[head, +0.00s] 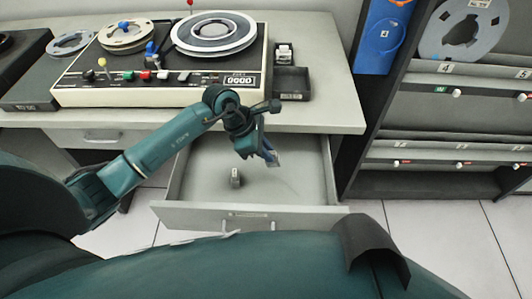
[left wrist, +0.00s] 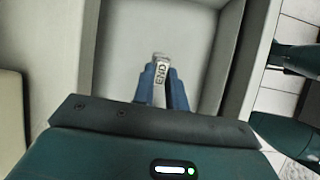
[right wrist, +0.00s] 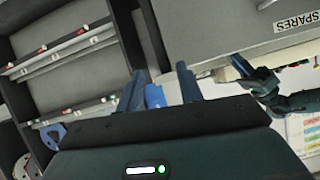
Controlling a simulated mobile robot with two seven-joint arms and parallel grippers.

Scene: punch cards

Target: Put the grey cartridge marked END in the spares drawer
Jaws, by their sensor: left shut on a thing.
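My left gripper (head: 268,155) is shut on the grey cartridge marked END (left wrist: 161,76), whose lettering shows between its blue fingers in the left wrist view. It holds the cartridge (head: 274,158) over the right part of the open drawer (head: 188,180), apparently above its floor. The drawer is under the desk, and a SPARES label (right wrist: 297,22) shows on a grey front in the right wrist view. Another small grey cartridge (head: 235,178) stands on the drawer floor, left of my gripper. My right gripper (right wrist: 162,72) is open and empty, outside the head view.
On the desk (head: 330,110) stand a tape machine (head: 160,92) and a dark tray (head: 291,83), with a small pale block (head: 284,53) behind it. A dark shelf rack (head: 440,110) with a blue panel (head: 384,35) stands right of the drawer.

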